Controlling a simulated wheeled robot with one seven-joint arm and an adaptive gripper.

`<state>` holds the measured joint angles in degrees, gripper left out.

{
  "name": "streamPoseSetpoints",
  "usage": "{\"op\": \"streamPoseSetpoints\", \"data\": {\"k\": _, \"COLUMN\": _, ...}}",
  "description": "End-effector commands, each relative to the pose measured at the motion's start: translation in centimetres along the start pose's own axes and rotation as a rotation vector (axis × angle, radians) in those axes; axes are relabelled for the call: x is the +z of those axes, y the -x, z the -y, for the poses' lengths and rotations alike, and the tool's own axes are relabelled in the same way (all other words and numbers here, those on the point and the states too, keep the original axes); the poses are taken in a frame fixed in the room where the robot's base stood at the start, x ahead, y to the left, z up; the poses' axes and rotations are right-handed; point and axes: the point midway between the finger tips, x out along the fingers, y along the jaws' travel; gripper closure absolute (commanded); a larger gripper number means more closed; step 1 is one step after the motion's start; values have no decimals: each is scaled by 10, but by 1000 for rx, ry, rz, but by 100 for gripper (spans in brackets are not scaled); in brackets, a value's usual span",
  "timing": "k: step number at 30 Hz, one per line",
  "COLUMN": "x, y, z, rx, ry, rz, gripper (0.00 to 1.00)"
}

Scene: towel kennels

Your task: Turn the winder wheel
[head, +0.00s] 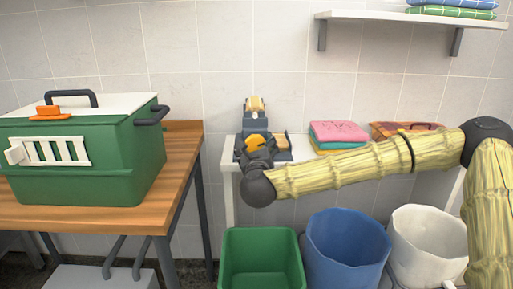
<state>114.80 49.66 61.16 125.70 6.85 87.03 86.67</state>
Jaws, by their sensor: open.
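The winder (256,122), a small dark blue-grey device with a pale yellow roll on top, stands on the white table at the back. An orange-yellow round part (253,143), which looks like its wheel, shows on its front. My gripper (256,152) is dark and points away from me toward this part, just in front of it. The jaws are open, and I see nothing held between them. The gripper and wrist hide the lower part of the winder. I cannot tell whether the fingers touch the wheel.
Folded pink, yellow and teal towels (338,133) lie right of the winder, behind my arm. A green kennel (88,155) stands on the wooden table (180,165) at left. Green (262,245), blue (345,245) and white (428,240) bins stand below my arm. A shelf (410,18) hangs above.

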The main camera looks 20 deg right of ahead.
Motion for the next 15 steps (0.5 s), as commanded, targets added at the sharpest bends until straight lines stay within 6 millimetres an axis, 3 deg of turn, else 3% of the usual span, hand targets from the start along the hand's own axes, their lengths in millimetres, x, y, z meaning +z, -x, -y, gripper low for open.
{"op": "streamPoseSetpoints", "data": {"k": 5, "x": 0, "y": 14, "z": 0, "rx": 2, "ry": 0, "rz": 1, "gripper": 23}}
{"op": "streamPoseSetpoints", "data": {"k": 15, "x": 0, "y": 75, "z": 0, "rx": 3, "ry": 1, "rz": -1, "gripper": 23}}
